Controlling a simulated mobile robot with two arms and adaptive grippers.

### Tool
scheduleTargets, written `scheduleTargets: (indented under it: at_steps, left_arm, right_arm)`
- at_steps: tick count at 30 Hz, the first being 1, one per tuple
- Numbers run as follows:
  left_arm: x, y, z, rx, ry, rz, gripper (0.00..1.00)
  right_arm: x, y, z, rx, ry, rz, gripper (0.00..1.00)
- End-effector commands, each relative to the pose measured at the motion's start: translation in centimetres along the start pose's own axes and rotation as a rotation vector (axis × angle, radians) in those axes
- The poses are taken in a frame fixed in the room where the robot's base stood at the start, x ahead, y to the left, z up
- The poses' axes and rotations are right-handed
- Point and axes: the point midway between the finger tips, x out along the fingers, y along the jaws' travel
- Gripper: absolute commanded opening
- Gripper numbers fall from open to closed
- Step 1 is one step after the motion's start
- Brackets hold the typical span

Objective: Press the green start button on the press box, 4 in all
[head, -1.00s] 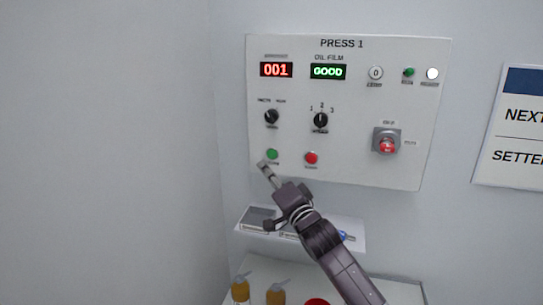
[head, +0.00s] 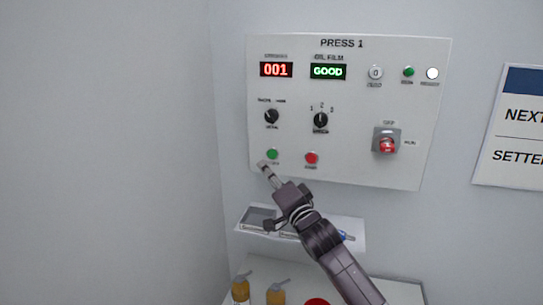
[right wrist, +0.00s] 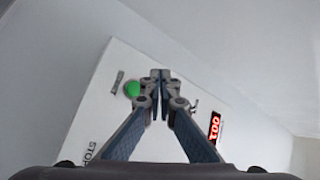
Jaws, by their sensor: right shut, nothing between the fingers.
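The press box (head: 350,100) is a white panel on the wall, marked PRESS 1. Its red counter (head: 276,69) reads 001 and its green display (head: 328,72) reads GOOD. The green start button (head: 272,154) is at its lower left, beside a red button (head: 311,158). My right gripper (head: 264,165) is shut and empty, its tips just below the green button in the head view. In the right wrist view the shut fingertips (right wrist: 160,75) are beside the green button (right wrist: 132,89); I cannot tell whether they touch the panel. My left gripper is out of view.
Two black knobs (head: 271,117) and a red switch on a grey plate (head: 386,141) are also on the panel. A small shelf (head: 350,226) sits below it. Bottles with amber contents (head: 240,289) stand lower. A sign (head: 515,130) hangs right.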

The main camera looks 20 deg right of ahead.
Motion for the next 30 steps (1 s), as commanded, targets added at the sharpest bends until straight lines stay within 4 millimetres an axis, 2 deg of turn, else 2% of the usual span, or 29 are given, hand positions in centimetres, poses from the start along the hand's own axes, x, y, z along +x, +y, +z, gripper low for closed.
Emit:
scheduleTargets:
  at_steps: [11, 16, 20, 24, 30]
  left_arm:
    - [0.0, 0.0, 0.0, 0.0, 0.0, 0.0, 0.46]
    - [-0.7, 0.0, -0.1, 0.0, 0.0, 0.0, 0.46]
    - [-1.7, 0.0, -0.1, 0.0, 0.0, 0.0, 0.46]
    - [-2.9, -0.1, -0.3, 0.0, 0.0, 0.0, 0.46]
    - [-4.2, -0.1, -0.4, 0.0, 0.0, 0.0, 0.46]
  right_arm:
    - [0.0, 0.0, 0.0, 0.005, 0.0, 0.0, 0.0]
    - [-0.1, -0.4, 0.5, 0.141, -0.01, -0.004, 0.0]
    - [-0.4, -1.1, 1.4, 0.412, -0.025, -0.012, 0.0]
    - [-0.9, -1.9, 2.0, 0.793, -0.032, -0.027, 0.0]
    - [-1.8, -2.3, 2.2, 1.277, -0.022, -0.052, 0.0]
